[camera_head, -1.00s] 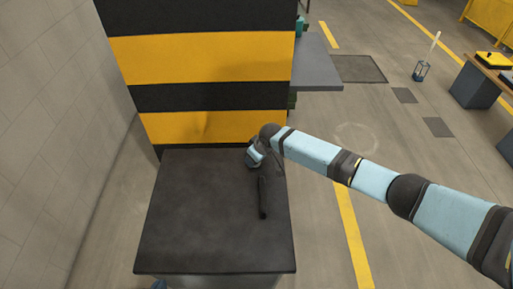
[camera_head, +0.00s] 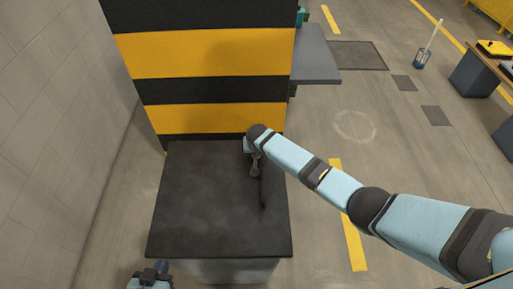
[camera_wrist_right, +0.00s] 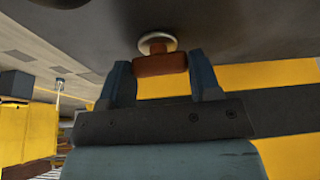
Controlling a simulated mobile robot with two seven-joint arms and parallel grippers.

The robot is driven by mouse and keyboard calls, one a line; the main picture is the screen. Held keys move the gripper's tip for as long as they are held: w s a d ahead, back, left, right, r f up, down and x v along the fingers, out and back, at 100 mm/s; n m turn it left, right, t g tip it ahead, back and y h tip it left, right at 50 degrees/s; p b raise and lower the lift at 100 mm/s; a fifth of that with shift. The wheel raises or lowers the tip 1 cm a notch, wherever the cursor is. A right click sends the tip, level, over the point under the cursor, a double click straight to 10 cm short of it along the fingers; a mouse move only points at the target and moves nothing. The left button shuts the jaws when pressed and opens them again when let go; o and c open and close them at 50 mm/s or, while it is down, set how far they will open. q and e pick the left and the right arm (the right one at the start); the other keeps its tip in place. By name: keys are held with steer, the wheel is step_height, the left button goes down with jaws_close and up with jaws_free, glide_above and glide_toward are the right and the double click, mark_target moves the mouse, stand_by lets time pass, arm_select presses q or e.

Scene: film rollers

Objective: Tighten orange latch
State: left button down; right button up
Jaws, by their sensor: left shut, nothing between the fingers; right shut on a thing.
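In the right wrist view, an orange latch (camera_wrist_right: 160,65) sits below a pale round collar (camera_wrist_right: 158,42) on a dark surface. My right gripper (camera_wrist_right: 160,60) has a finger on each side of the latch and is shut on it. In the head view the right arm reaches over the far right part of the black-topped cabinet (camera_head: 205,215); the latch cannot be made out there. My left gripper (camera_head: 153,272) shows at the bottom edge, in front of the cabinet, shut and empty.
A yellow-and-black striped block (camera_head: 205,55) rises behind the cabinet. A grey wall (camera_head: 60,130) stands on the left. A grey shelf (camera_head: 315,58) juts out at the right of the block.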

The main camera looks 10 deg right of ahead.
stand_by(0.4)
steer(key=o, duration=0.9)
steer(key=shift+r, duration=0.15)
steer(key=shift+s+r, duration=0.1)
steer(key=shift+r, duration=0.2)
steer(key=p+v, duration=0.1)
steer(key=v, duration=1.2)
